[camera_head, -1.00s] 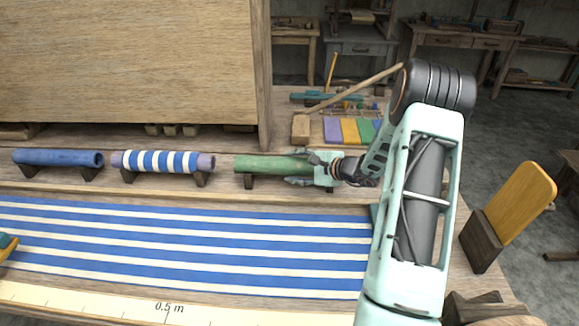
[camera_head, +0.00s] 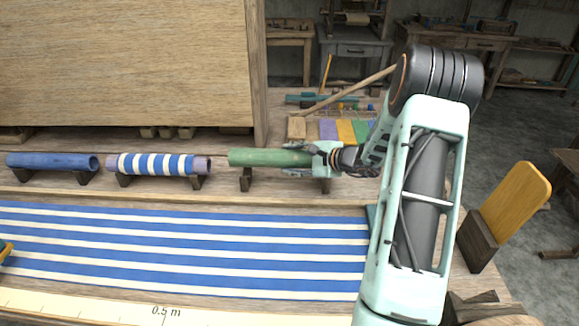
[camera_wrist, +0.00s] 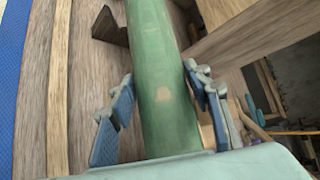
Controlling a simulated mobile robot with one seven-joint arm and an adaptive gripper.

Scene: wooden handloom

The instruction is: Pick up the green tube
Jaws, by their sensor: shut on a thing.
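The green tube (camera_head: 262,157) is at the right end of a row of tubes on the loom's wooden ledge. My gripper (camera_head: 303,158) is shut around its right part. The tube is level and looks slightly raised above its dark wooden cradle (camera_head: 246,180). In the wrist view the green tube (camera_wrist: 165,85) runs between the two blue-grey fingers of my gripper (camera_wrist: 160,100), one on each side. The tube's right end is hidden by the gripper.
To the left, a blue-and-white striped tube (camera_head: 155,164) and a blue tube (camera_head: 50,161) rest on their cradles. Striped cloth (camera_head: 180,250) lies in front. A tall wooden panel (camera_head: 120,65) stands behind.

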